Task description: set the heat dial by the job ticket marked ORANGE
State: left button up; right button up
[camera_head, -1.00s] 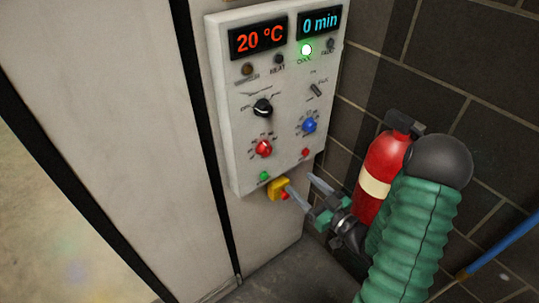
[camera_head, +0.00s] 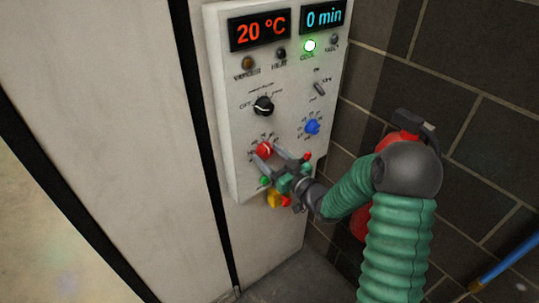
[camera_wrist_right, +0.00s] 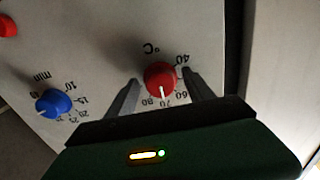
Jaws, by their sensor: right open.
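The red heat dial (camera_head: 264,150) is on the lower left of the control panel (camera_head: 240,180), with a temperature scale around it. It also shows in the right wrist view (camera_wrist_right: 160,78), upside down, its white pointer close to 70. My right gripper (camera_head: 280,152) is open at the dial. In the right wrist view its fingers (camera_wrist_right: 160,92) stand on either side of the red knob, with gaps to it. The orange temperature display (camera_head: 261,31) reads 20 °C. No job ticket is in view. My left gripper is not in view.
A blue minutes dial (camera_head: 312,127) sits right of the heat dial, and a black selector (camera_head: 263,106) above it. The green lamp (camera_head: 310,46) marked COOL is lit. A red extinguisher (camera_head: 393,140) stands partly behind my right arm by the brick wall.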

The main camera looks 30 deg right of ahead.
jog(key=shift+c, duration=0.2)
grip_shut()
dwell(0.3)
jog(key=shift+f+n+b, duration=0.15)
jog(key=shift+n+b, duration=0.55)
jog(key=shift+b, duration=0.25)
jog(key=n+b, duration=0.3)
jog(key=b, duration=0.1)
jog(key=shift+n, duration=0.4)
jog(key=shift+d+n+b, duration=0.1)
jog(key=shift+n+b, duration=1.3)
jog(key=shift+b, duration=0.2)
